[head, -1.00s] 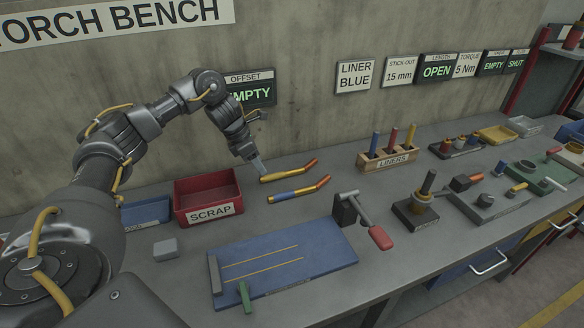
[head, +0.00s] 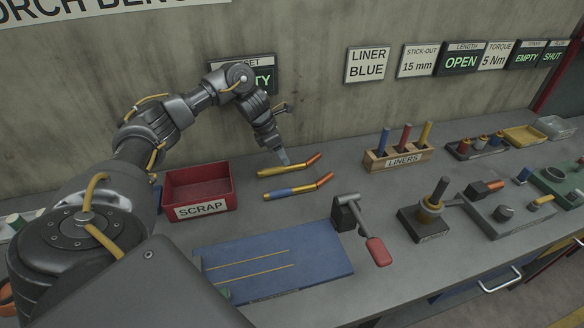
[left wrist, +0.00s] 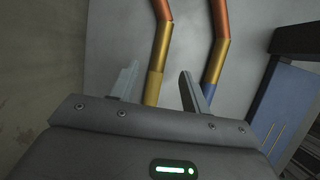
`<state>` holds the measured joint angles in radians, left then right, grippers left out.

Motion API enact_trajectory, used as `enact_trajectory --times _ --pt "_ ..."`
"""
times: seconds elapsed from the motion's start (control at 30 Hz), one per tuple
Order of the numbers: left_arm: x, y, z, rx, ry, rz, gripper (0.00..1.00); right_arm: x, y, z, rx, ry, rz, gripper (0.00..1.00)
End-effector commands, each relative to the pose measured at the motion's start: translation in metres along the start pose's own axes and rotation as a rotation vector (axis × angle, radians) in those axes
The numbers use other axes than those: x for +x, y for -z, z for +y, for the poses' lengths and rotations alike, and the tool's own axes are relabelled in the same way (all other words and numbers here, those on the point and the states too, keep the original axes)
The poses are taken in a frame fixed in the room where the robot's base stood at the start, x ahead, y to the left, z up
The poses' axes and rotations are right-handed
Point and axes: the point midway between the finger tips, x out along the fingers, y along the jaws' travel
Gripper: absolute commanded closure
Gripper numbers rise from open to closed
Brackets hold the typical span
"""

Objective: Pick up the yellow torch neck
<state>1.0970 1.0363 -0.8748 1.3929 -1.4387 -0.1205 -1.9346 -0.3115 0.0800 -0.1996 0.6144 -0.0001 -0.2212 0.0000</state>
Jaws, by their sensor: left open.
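The yellow torch neck (head: 284,169) lies on the bench near the wall, with a yellow-gold body and a bent copper-orange tip to the right. In the left wrist view the same neck (left wrist: 155,82) runs between my open fingers. The torch neck with a blue band (head: 297,190) lies just in front of it; its blue part (left wrist: 209,92) shows by the right finger in the wrist view. My left gripper (head: 284,158) is at the yellow neck, open (left wrist: 160,88), its fingers either side of the handle end. Whether they touch it cannot be told. My right gripper is not in view.
A red SCRAP bin (head: 199,210) stands left of the necks. A blue mat (head: 270,262) lies in front, with a red-handled lever (head: 375,250) at its right. A wooden LINERS rack (head: 398,157) stands to the right. Bare bench lies around the necks.

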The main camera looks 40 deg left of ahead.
Motion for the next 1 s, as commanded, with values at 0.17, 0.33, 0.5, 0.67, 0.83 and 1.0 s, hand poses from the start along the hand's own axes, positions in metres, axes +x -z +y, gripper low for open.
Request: enact_trajectory --times 0.17,0.33,0.5,0.67,0.83,1.0 --pt "0.005 -0.002 -0.001 0.002 0.0 0.0 0.53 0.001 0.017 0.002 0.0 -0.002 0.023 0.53" --pt "0.018 -0.004 -0.001 0.0 0.004 0.002 0.53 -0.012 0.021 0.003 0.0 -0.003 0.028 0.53" --pt "0.045 -0.006 0.001 0.001 0.004 0.001 0.53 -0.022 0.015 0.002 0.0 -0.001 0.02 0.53" --pt "0.057 -0.005 0.001 0.003 0.002 0.0 0.53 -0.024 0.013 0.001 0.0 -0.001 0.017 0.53" --pt "0.058 -0.005 0.002 0.003 0.001 0.0 0.53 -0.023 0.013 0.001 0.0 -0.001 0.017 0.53" --pt "0.058 -0.005 0.002 0.004 0.001 0.0 0.53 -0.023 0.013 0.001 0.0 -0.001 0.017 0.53"
